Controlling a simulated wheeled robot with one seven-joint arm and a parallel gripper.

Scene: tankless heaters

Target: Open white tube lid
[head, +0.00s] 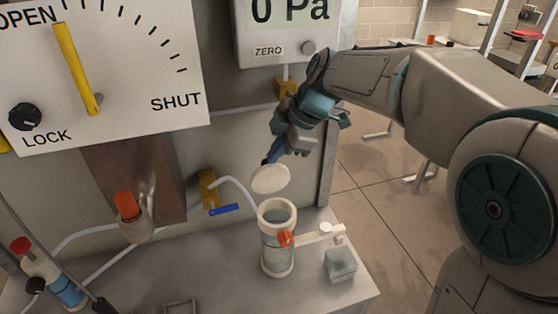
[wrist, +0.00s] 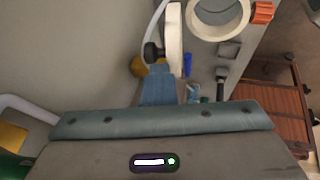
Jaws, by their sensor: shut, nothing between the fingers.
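The clear tube (head: 277,244) stands upright on the bench, with a white rim and an orange-red clip at its side. Its white round lid (head: 270,179) is tilted up off the rim, above and behind the opening. In the wrist view the lid (wrist: 174,40) appears edge-on beside the open tube mouth (wrist: 218,14). My gripper (head: 272,158) is just above the lid in the head view. Its blue fingers (wrist: 158,85) are together and empty, close to the lid; I cannot tell if they touch it.
A white arm with a small knob (head: 325,232) and a clear block (head: 340,265) are right of the tube. A blue-handled valve (head: 222,210) is on the panel to the left. A pressure display (head: 290,30) hangs above. The bench front is mostly clear.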

